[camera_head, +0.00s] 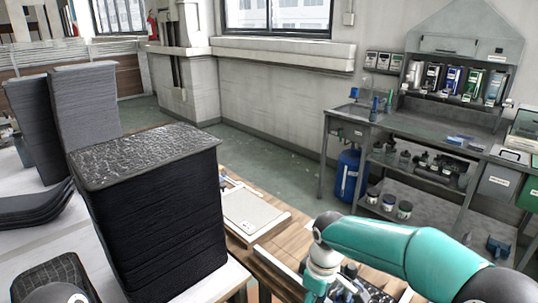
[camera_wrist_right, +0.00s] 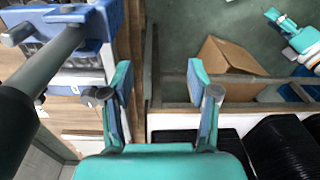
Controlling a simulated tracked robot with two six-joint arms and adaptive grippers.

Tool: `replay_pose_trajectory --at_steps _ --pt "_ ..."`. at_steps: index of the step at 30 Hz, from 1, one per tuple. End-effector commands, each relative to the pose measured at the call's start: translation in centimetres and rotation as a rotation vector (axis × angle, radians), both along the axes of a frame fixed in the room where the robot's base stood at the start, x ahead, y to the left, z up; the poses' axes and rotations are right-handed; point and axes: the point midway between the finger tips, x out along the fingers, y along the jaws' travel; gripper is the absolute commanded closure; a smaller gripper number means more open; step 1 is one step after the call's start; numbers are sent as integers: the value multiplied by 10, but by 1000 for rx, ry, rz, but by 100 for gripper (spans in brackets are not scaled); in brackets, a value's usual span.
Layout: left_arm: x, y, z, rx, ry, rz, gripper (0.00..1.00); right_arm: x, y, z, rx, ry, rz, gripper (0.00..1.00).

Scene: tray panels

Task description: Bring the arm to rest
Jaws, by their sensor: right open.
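My right arm (camera_head: 400,250), teal with white joints, reaches in from the lower right of the head view and bends down at its left end. Its gripper is out of that view, below the bottom edge. In the right wrist view, my right gripper (camera_wrist_right: 160,78) shows two teal and blue fingers spread wide apart with nothing between them. A tall stack of black textured panels (camera_head: 160,220) stands left of the arm in the head view, clear of it. I cannot make out my left gripper in either view.
Other dark stacks (camera_head: 85,105) stand at the left. A flat pale board (camera_head: 250,210) lies on the wooden table beyond the tall stack. A grey workbench (camera_head: 430,130) stands at the right. Green floor lies between. The wrist view shows an open cardboard box (camera_wrist_right: 225,58) and black stacks (camera_wrist_right: 280,145).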

Motion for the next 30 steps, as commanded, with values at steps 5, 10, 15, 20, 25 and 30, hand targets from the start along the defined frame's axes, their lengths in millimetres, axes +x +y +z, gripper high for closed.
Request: replay_pose_trajectory --at_steps 5,10,15,20,25,30 --pt "-1 0 0 0 2 -1 60 -15 -1 -52 60 30 -88 40" --pt "-1 0 0 0 2 -1 60 -44 1 -117 140 71 -232 40" --pt "-1 0 0 0 2 -1 60 -109 -2 -198 242 133 -525 40" --pt "-1 0 1 0 2 -1 60 -175 -10 -240 285 167 -814 40" --pt "-1 0 1 0 2 -1 60 -215 -18 -253 288 171 -997 40" --pt "-1 0 0 0 2 -1 60 -225 -18 -255 286 168 -1044 40"
